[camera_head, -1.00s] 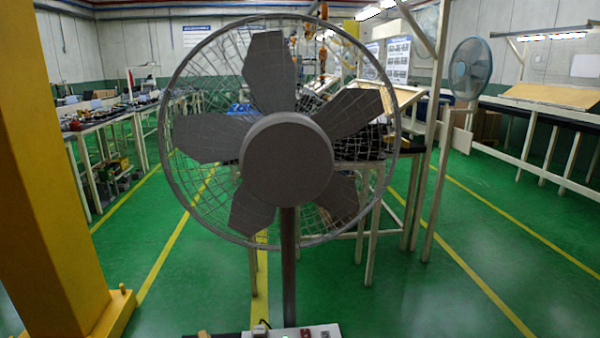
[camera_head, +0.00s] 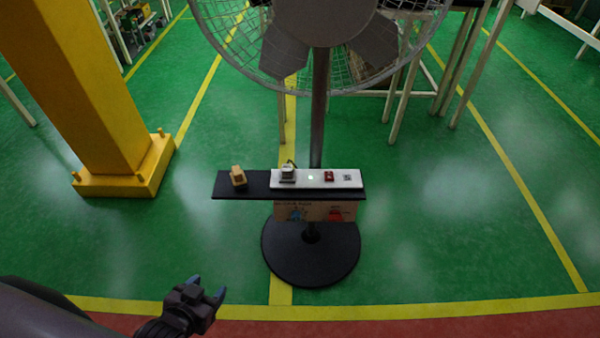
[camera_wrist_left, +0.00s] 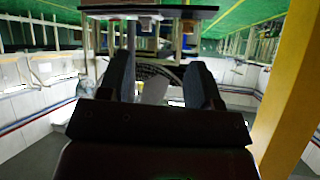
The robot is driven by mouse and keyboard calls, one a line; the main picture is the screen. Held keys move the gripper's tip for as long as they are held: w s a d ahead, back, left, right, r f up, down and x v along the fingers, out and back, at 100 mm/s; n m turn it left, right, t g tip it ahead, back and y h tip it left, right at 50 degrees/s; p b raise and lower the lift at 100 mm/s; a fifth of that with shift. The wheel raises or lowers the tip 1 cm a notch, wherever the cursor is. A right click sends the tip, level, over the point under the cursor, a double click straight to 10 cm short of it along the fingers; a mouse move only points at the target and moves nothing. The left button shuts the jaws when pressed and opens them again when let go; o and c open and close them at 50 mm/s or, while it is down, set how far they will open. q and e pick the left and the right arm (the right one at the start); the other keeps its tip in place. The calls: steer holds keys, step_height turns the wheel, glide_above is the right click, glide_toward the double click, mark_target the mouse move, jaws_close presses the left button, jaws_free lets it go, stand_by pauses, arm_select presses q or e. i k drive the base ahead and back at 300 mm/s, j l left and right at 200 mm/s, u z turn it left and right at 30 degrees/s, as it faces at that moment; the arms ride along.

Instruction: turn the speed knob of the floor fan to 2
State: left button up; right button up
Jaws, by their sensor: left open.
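The floor fan (camera_head: 318,110) stands in front of me on a round black base (camera_head: 285,262). A white control panel (camera_head: 300,183) sits low on its pole. A pale grey block-like knob (camera_head: 287,173), a small green light (camera_head: 310,177), a red switch (camera_head: 328,176) and a small dark mark are on it. Any numbers are too small to read. My left gripper (camera_head: 207,288) is open and empty, below and left of the panel, apart from it. In the left wrist view its two fingers (camera_wrist_left: 162,80) are spread, and the panel's edge (camera_wrist_left: 150,10) shows at the top. My right gripper is not in view.
A dark shelf (camera_head: 258,190) extends left of the panel with a yellowish block (camera_head: 238,177) on it. A printed board (camera_head: 316,212) hangs below. A yellow post (camera_head: 90,100) stands at the left. The green floor (camera_head: 430,230) around the fan is clear.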

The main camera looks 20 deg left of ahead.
mark_target(295, 215)
steer(key=j+u, duration=0.1)
steer(key=j, duration=0.65)
steer(key=i+j+u, duration=0.15)
steer(key=j, duration=0.55)
steer(key=j+u, duration=0.1)
steer(key=j, duration=0.6)
